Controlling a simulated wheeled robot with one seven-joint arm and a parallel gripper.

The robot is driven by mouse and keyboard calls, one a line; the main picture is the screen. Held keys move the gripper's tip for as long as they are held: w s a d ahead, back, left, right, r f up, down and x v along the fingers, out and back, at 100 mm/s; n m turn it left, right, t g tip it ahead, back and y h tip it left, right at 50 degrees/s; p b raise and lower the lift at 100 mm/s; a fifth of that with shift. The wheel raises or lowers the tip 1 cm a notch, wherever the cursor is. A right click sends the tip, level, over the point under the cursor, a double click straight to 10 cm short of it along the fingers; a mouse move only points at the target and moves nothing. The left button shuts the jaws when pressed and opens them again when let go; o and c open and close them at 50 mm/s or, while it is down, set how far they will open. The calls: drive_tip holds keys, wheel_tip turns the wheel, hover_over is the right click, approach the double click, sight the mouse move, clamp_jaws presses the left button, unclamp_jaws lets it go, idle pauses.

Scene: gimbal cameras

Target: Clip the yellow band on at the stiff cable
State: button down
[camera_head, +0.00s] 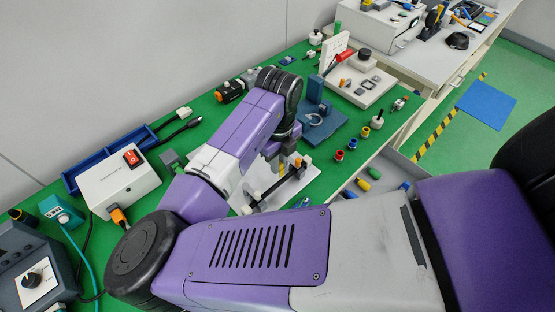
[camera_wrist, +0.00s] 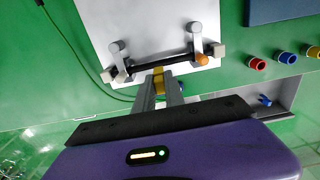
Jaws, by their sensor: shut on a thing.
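The stiff cable (camera_wrist: 175,64) is a black bar held between two grey posts on a white plate (camera_wrist: 143,22). It also shows in the head view (camera_head: 277,184). An orange ring (camera_wrist: 201,60) sits on it near its right post. My gripper (camera_wrist: 161,88) is shut on the yellow band (camera_wrist: 158,80), at the cable's middle. The band's far end meets the cable in the wrist view; I cannot tell whether it is around the cable or only against it. In the head view the yellow band (camera_head: 281,168) shows small below my gripper.
Red (camera_wrist: 257,63), blue (camera_wrist: 287,57) and yellow rings lie on the green table at the right. A grey bin (camera_head: 365,183) with coloured pieces is at the table's front edge. A blue stand (camera_head: 317,118) is behind, and a white switch box (camera_head: 118,182) at the left.

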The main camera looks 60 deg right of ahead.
sight(278, 182)
drive_tip(key=shift+f, duration=0.65)
drive_tip(key=shift+f+b, duration=0.2)
drive_tip(key=shift+b, duration=0.2)
drive_tip(key=shift+f+b, duration=0.95)
drive_tip(key=shift+f, duration=0.3)
drive_tip(key=shift+f+b, duration=1.25)
drive_tip(key=shift+f, duration=0.4)
drive_tip(key=c, duration=1.3)
unclamp_jaws()
drive_tip(key=shift+c, duration=0.2)
drive_tip(key=shift+r, duration=3.95)
